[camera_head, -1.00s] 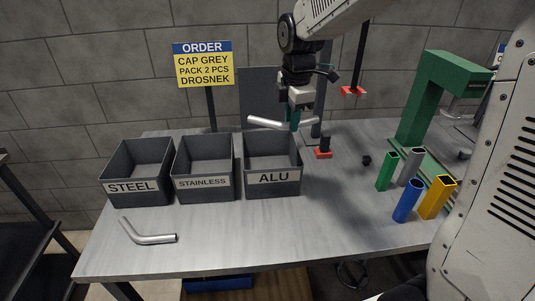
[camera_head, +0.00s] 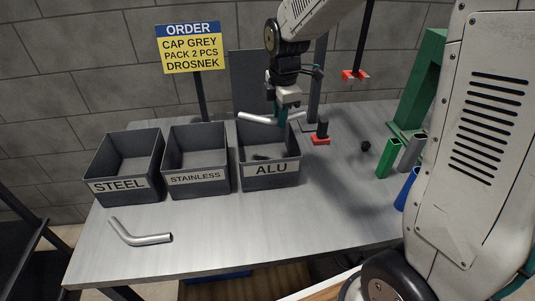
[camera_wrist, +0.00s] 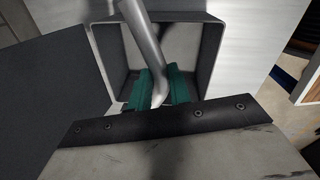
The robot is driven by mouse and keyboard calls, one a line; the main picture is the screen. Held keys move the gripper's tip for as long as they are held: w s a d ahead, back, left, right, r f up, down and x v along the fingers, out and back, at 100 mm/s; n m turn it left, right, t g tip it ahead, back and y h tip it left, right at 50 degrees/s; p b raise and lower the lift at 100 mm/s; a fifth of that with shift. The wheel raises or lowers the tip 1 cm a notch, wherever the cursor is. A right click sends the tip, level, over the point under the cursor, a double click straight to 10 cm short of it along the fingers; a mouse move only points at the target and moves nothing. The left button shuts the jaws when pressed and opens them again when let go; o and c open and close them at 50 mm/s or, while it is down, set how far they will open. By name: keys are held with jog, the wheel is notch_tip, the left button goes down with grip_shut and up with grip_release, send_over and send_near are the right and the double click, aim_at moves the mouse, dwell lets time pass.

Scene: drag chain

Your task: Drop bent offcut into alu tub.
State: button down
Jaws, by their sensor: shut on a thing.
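My gripper (camera_head: 281,117) has green fingers and is shut on a bent silvery offcut (camera_head: 254,118). It holds the offcut above the back part of the grey alu tub (camera_head: 270,183), clear of its rim. The wrist view shows the offcut (camera_wrist: 146,40) gripped near one end between the green fingers (camera_wrist: 158,90), with the open tub (camera_wrist: 212,50) below. A dark shadow patch lies on the tub's floor. A second bent offcut (camera_head: 140,238) lies on the table at the front left.
The steel tub (camera_head: 122,187) and stainless tub (camera_head: 197,180) stand left of the alu tub on the table (camera_head: 260,222). A red-based stand (camera_head: 320,138) is close right of my gripper. Coloured tubes (camera_head: 389,158) and a green press (camera_head: 415,95) are further right.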

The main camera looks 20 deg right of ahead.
jog(key=c, duration=1.2)
grip_release()
jog(key=shift+a, duration=0.1)
jog(key=r, duration=0.7)
jog(key=shift+s+r, duration=0.4)
